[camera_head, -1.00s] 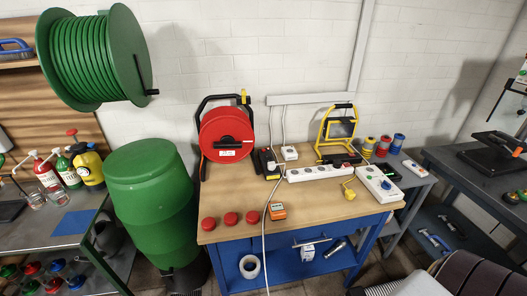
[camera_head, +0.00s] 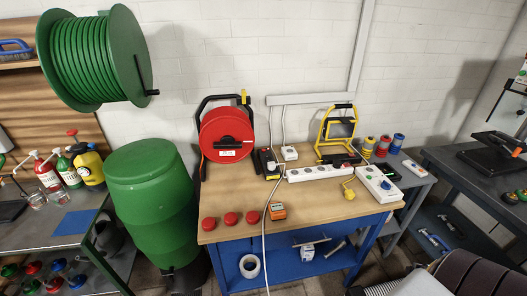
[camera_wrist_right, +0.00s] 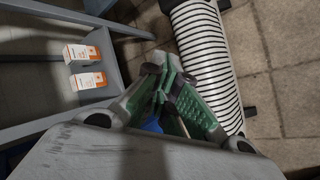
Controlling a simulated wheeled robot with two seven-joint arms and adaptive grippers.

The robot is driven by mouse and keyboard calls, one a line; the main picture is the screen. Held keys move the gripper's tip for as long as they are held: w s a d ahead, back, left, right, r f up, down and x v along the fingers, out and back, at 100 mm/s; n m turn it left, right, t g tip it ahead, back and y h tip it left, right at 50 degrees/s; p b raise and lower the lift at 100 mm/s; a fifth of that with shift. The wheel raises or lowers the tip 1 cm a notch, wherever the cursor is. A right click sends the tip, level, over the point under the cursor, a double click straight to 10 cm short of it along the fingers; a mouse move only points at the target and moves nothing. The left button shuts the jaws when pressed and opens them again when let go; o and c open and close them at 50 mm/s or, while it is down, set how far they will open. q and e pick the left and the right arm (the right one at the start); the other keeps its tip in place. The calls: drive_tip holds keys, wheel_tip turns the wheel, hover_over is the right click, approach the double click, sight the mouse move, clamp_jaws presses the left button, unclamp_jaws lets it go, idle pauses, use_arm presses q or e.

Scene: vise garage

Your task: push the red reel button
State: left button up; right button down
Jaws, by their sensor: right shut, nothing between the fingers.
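The red reel (camera_head: 222,140) stands upright in a black frame with a yellow piece on top, at the back left of the wooden-topped workbench (camera_head: 300,212). A dark bar and a white label show on its face. I cannot make out a separate button on the reel. Three round red knob-like pieces (camera_head: 230,219) lie in a row at the bench's front left. My right gripper (camera_wrist_right: 164,72) is shut and empty in the right wrist view, above the floor and away from the reel. My left gripper is not in view.
A green barrel (camera_head: 150,205) stands left of the bench, below a wall-mounted green hose reel (camera_head: 90,60). A ribbed hose (camera_wrist_right: 205,55) lies near my right gripper.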

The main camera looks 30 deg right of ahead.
drive_tip(key=w+d+r+n+t+h, duration=0.1)
drive_tip(key=w+d+r+n+t, duration=0.1)
drive_tip(key=w+d+r, duration=0.65)
drive_tip(key=w+d+r+n+t+h, duration=0.1)
drive_tip(key=w+d+r, duration=0.3)
drive_tip(key=w+r, duration=0.9)
drive_tip(key=w+a+r+n+t, duration=0.2)
drive_tip(key=w+r, duration=0.6)
drive_tip(key=r, duration=0.4)
drive_tip(key=w+a+r+n+t, duration=0.25)
drive_tip(key=w+r, duration=0.55)
drive_tip(key=r, duration=0.4)
drive_tip(key=w+a+r+n+y, duration=0.1)
drive_tip(key=w+a+r+n, duration=0.15)
drive_tip(key=w+a, duration=0.35)
drive_tip(key=w+a+r+n+t+y+p, duration=0.1)
drive_tip(key=w+a+r+y, duration=0.2)
drive_tip(key=a, duration=0.5)
drive_tip(key=w+a+r+n, duration=0.1)
drive_tip(key=w+a+r, duration=0.4)
drive_tip(key=a, duration=0.1)
drive_tip(key=s+a+f+n+g+y, duration=0.1)
drive_tip(key=a+f, duration=0.3)
drive_tip(key=a, duration=0.6)
drive_tip(key=s+a+f+n+g+y, duration=0.1)
drive_tip(key=s+a+f+n, duration=0.3)
drive_tip(key=a, duration=0.7)
drive_tip(key=shift+f+y, duration=0.2)
drive_tip(key=shift+y, duration=0.5)
